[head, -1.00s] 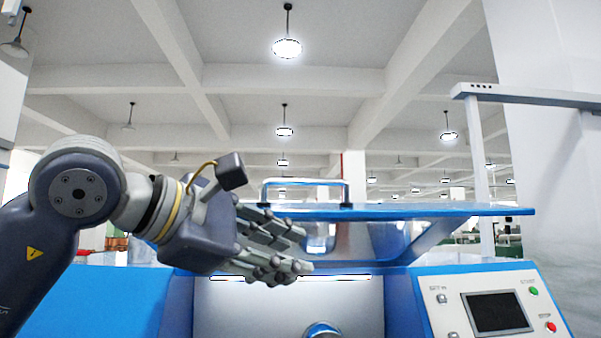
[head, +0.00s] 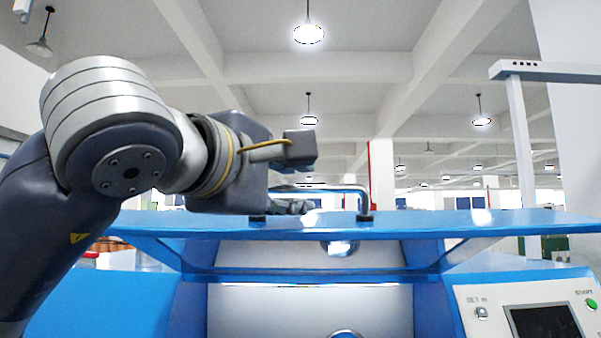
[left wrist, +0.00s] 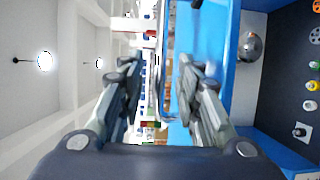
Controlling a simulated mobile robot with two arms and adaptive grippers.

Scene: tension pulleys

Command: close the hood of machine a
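The hood (head: 450,226) of the machine is a blue-edged lid, seen nearly edge-on and standing raised above the machine's opening. A chrome bar handle (head: 335,189) is fixed on it. My left gripper (head: 296,206) is at the handle's left part, just above the hood, its hand partly hidden behind my own wrist. In the left wrist view the two fingers of my left gripper (left wrist: 160,88) are spread apart. The handle (left wrist: 161,75) shows between them, with the blue hood (left wrist: 209,40) to its right. Contact with the handle cannot be told. My right gripper is not in view.
The machine's control panel (head: 535,305), with a dark screen and a green button, is at the lower right. Blue machine body (head: 120,305) fills the lower left. Above the hood there is free room. A white post and beam stand at the right.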

